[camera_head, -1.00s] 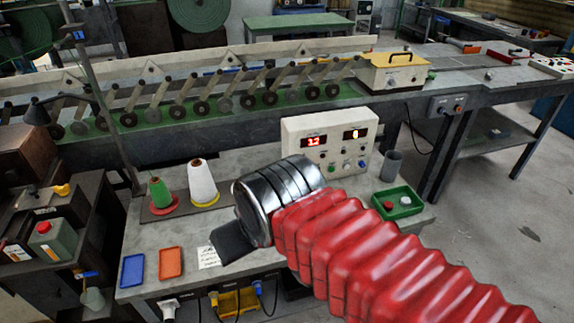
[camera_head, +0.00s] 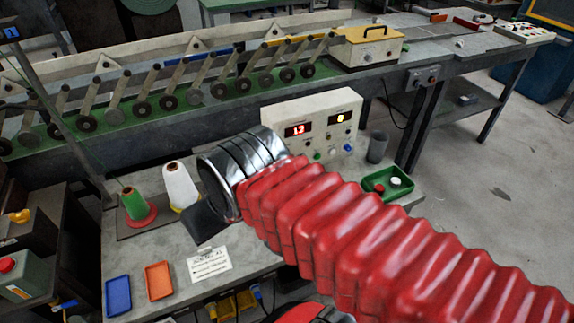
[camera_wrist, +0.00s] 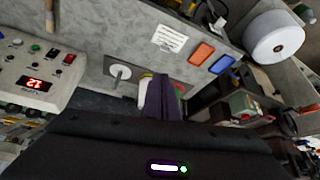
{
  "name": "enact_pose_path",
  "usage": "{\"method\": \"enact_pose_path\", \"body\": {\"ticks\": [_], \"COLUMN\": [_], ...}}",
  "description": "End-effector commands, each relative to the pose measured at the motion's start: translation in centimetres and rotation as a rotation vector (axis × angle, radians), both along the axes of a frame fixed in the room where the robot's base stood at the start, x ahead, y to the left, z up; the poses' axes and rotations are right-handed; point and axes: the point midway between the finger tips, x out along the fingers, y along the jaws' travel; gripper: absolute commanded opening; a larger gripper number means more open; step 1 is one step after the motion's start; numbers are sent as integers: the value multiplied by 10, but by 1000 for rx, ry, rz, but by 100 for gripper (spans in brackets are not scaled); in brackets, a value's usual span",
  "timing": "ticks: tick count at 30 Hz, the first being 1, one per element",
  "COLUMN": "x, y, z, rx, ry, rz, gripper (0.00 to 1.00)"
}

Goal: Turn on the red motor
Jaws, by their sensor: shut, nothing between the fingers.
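No motor is plain to see in either view. A cream control box (camera_head: 312,112) with two lit displays, knobs and small buttons stands on the grey bench (camera_head: 245,255). In the wrist view the box (camera_wrist: 22,62) is at the left, with a red rocker switch (camera_wrist: 70,58) and a black one (camera_wrist: 52,54) on its face. My gripper (camera_head: 203,224) is shut and empty, in front of and left of the box in the head view, apart from it. In the wrist view my gripper (camera_wrist: 162,92) points away from the camera. My red arm sleeve hides part of the bench.
Thread cones (camera_head: 180,185), a white card (camera_head: 209,263), a blue tray (camera_head: 118,294) and an orange tray (camera_head: 158,281) lie left. A grey cup (camera_head: 377,147) and green tray (camera_head: 372,181) stand right. Behind are a roller conveyor (camera_head: 170,87) and a switch box (camera_head: 423,76).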

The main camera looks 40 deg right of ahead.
Motion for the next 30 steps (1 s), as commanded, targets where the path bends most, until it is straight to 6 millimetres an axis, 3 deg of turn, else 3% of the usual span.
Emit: {"method": "enact_pose_path", "body": {"ticks": [8,14,23,30], "x": [12,40,81,97], "y": [-10,-46,-121,-198], "z": [-2,-9,-31,-59], "rx": [45,159,368,534], "ry": [11,27,27,6], "rz": [-99,-353,-826,-1216], "gripper": [0,0,0,0]}}
